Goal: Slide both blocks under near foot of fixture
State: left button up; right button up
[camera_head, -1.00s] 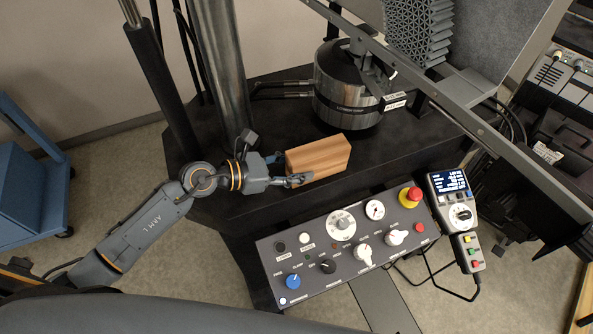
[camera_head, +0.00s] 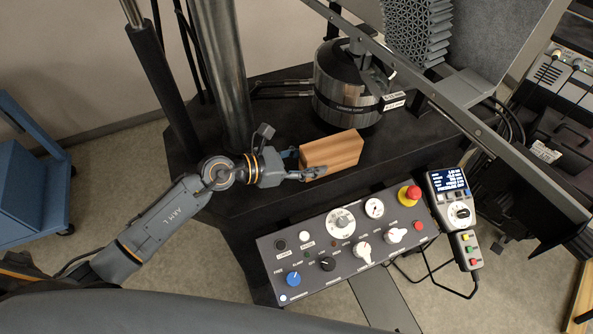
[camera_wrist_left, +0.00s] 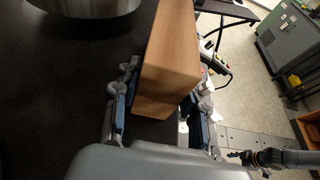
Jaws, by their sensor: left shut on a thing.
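A wooden block (camera_head: 332,150) shows above the black machine base in the head view, just in front of the steel cylinder. My left gripper (camera_head: 304,167) is shut on the near-left end of this block. In the left wrist view the block (camera_wrist_left: 172,58) sits between the two fingers of the left gripper (camera_wrist_left: 158,105) and points away from the palm. I cannot tell whether the block touches the base. Only one block is clearly seen. The near foot of the fixture cannot be made out. My right gripper is not seen in the head view.
A steel cylinder (camera_head: 345,90) stands behind the block. A thick column (camera_head: 219,70) rises at left. A control panel (camera_head: 345,240) with knobs and a red stop button (camera_head: 409,194) lies in front, beside a handheld pendant (camera_head: 455,215). A grey rail (camera_head: 450,100) crosses at right. The base (camera_head: 250,200) is bare front left.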

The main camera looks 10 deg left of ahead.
aim_at(353, 161)
pick_arm(q)
jog(key=shift+w+d+p, duration=0.2)
jog(key=shift+w+d, duration=0.45)
jog(key=shift+d, duration=0.35)
jog(key=shift+w+d+p, duration=0.15)
jog(key=shift+w+d, duration=0.5)
jog(key=shift+d, duration=0.35)
jog(key=shift+w+d, duration=0.7)
jog(key=shift+d, duration=0.3)
jog(key=shift+w+d, duration=0.1)
jog(key=shift+d, duration=0.1)
jog(key=shift+w+d, duration=0.75)
jog(key=shift+d, duration=0.3)
jog(key=shift+w+d, duration=0.5)
jog(key=shift+d, duration=0.25)
jog(key=shift+w+d, duration=0.5)
jog(key=shift+d, duration=0.25)
jog(key=shift+w+d, duration=0.5)
jog(key=shift+d, duration=0.25)
